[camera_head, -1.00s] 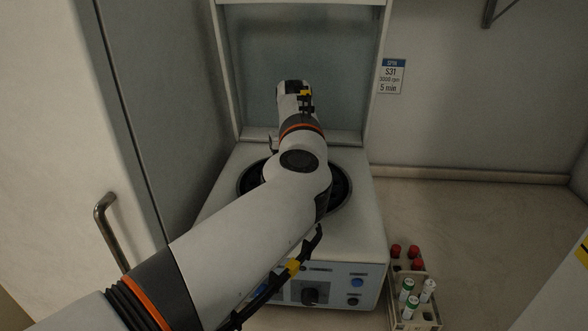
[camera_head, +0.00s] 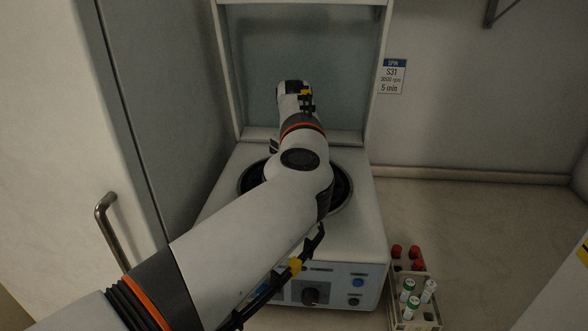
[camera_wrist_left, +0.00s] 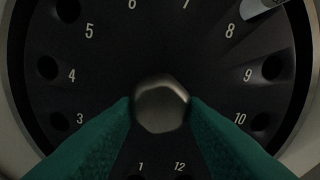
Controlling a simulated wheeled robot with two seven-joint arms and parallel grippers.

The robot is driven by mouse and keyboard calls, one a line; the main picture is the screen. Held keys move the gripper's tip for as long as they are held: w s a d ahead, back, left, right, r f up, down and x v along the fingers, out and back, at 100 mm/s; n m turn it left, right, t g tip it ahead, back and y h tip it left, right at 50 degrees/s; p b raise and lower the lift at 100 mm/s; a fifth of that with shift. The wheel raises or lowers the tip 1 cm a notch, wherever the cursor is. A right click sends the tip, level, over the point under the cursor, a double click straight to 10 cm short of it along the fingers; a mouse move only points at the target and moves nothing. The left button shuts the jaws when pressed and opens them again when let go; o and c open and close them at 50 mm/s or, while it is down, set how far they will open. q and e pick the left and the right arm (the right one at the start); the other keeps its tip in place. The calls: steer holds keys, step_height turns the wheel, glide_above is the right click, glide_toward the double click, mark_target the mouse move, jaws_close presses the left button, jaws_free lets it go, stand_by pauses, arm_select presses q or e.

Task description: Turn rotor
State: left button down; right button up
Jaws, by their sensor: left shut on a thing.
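The dark rotor (camera_wrist_left: 160,50) fills the left wrist view, with white numbers around its ring of holes. The numbers 1 and 12 are at the bottom, 3 to 5 at the left and 8 to 10 at the right. My left gripper (camera_wrist_left: 160,112) has its green fingers shut on the metal hex nut (camera_wrist_left: 161,104) at the rotor's centre. A pale tube sits in a hole at the top right. In the head view my left arm covers most of the rotor (camera_head: 250,178) in the open centrifuge (camera_head: 350,225), and hides the gripper. My right gripper is not seen.
The centrifuge lid (camera_head: 345,70) stands raised behind the bowl. A rack (camera_head: 415,316) with white-, green- and red-capped tubes stands to the right of the centrifuge. A cabinet door with a handle (camera_head: 108,228) is at the left. The bench at the right is mostly clear.

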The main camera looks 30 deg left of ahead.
arm_select(q)
steer(key=shift+r, duration=0.25)
stand_by(0.3)
steer(key=c, duration=1.1)
jaws_free()
steer(key=shift+o, duration=1.1)
steer(key=shift+f, duration=0.15)
steer(key=shift+r+b, duration=0.35)
steer(key=shift+r, duration=0.2)
step_height(320, 180, up, 11)
steer(key=b, duration=0.1)
steer(key=shift+f, duration=0.1)
